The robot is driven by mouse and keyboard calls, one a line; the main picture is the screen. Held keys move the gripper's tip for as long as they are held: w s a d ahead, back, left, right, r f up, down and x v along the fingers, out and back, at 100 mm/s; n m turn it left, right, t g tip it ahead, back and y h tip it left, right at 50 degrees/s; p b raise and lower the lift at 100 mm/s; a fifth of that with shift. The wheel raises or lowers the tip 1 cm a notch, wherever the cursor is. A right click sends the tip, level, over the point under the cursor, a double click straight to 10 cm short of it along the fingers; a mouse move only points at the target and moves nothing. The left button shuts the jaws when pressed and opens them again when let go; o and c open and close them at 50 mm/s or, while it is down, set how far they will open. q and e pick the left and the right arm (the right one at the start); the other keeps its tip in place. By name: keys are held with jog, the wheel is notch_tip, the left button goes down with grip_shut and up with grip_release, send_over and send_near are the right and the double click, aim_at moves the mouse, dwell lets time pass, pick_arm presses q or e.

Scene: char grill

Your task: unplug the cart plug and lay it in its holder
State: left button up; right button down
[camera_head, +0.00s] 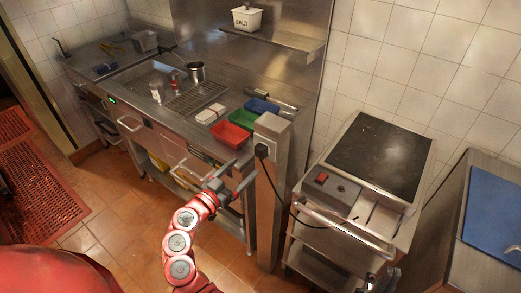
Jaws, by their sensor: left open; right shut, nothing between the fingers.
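The black cart plug (262,151) sits in the socket on the upper front of a steel post (268,205). Its black cord (292,213) hangs down and loops right to the cart (345,215), which has a dark cooking plate on top. A pale recessed area (381,219) lies at the cart's front right; I cannot tell whether it is the plug holder. My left gripper (230,181) is open and empty, left of the post and lower in the picture than the plug, apart from it.
A steel counter (135,90) left of the post carries a red tray (231,134), a green tray (243,118) and a blue tray (262,105). The cart's front handle (345,232) sticks out. A blue board (492,215) lies at far right. Tiled floor (125,225) is open at lower left.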

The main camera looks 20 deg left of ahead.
aim_at(258, 154)
pick_arm(q)
jog(key=p+x, duration=0.1)
jog(key=x, duration=0.1)
jog(key=p+x, duration=0.1)
jog(key=shift+w+d+r, duration=0.25)
jog(key=shift+w, duration=0.05)
jog(key=w, duration=0.1)
jog(key=w+b, duration=0.1)
jog(key=w+d, duration=0.1)
jog(key=shift+f+b, duration=0.4)
jog(key=shift+w+d, duration=0.1)
jog(key=shift+w, duration=0.2)
jog(key=shift+w+d+r, duration=0.1)
jog(key=shift+w+r, duration=0.05)
jog(key=shift+w, duration=0.15)
jog(key=shift+b, duration=0.45)
jog(key=shift+b, duration=0.4)
jog(key=shift+b, duration=0.55)
